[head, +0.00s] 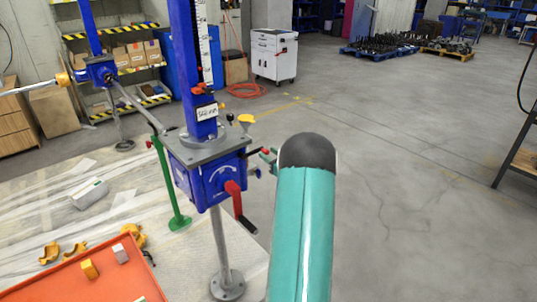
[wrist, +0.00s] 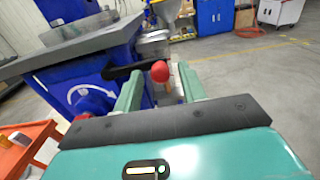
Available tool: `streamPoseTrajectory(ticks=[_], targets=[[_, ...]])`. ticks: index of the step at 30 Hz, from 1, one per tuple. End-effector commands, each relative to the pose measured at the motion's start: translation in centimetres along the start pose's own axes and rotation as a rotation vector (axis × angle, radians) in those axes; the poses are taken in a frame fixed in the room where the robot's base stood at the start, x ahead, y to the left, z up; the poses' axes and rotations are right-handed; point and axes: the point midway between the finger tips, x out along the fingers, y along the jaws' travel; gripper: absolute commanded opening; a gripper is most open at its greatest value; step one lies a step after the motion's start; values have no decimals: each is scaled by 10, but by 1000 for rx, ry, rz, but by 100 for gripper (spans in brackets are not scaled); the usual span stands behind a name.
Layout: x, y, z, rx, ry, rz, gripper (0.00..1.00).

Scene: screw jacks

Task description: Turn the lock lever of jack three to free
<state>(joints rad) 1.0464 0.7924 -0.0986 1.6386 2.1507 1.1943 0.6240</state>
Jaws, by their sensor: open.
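The nearest jack has a blue gearbox (head: 205,178) under a grey plate and a tall blue column (head: 183,60) with a scale; I cannot read its small label as a jack number. In the wrist view a black lever (wrist: 123,71) with a red ball knob (wrist: 160,70) sticks out beside the blue housing (wrist: 78,75). I cannot tell which position it marks. My gripper (wrist: 160,74) is open, its teal fingers on either side of the red knob, with no clear contact. In the head view my arm's dark rounded joint hides most of the gripper.
A red crank (head: 235,197) with a black grip is on the gearbox front by a white curved arrow. An orange tray (head: 85,285) lies at lower left. A second blue jack (head: 100,72) stands behind. A white cabinet (head: 274,54) stands at the back.

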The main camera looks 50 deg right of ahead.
Motion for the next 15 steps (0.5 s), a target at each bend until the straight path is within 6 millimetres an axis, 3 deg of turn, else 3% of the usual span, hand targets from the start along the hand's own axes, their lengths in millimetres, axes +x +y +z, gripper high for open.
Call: streamPoseTrajectory(ticks=[4, 12, 15], targets=[[11, 0, 0, 0, 0, 0, 41], [13, 0, 0, 0, 0, 0, 41], [12, 0, 0, 0, 0, 0, 23]])
